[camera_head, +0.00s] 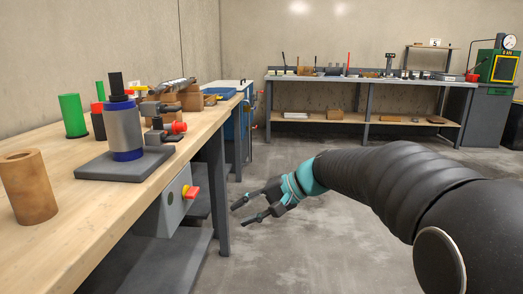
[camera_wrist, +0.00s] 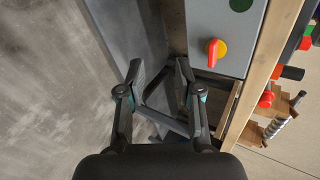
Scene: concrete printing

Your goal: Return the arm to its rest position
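My gripper (camera_head: 248,208) is at the end of my arm, which reaches in from the right in the head view. It hangs over the floor, just right of the left workbench (camera_head: 112,170) and lower than its top. In the wrist view my gripper (camera_wrist: 158,76) shows two dark fingers spread apart with nothing between them. A grey box with a red and yellow switch (camera_wrist: 214,50) on the bench's side lies just beyond the fingers. The same switch (camera_head: 190,192) shows in the head view.
On the left bench stand a brown cylinder (camera_head: 27,187), a grey and blue cylinder (camera_head: 125,130) on a dark plate, and a green cylinder (camera_head: 73,116). A second bench (camera_head: 365,80) with tools runs along the back wall. The concrete floor (camera_head: 300,245) between is clear.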

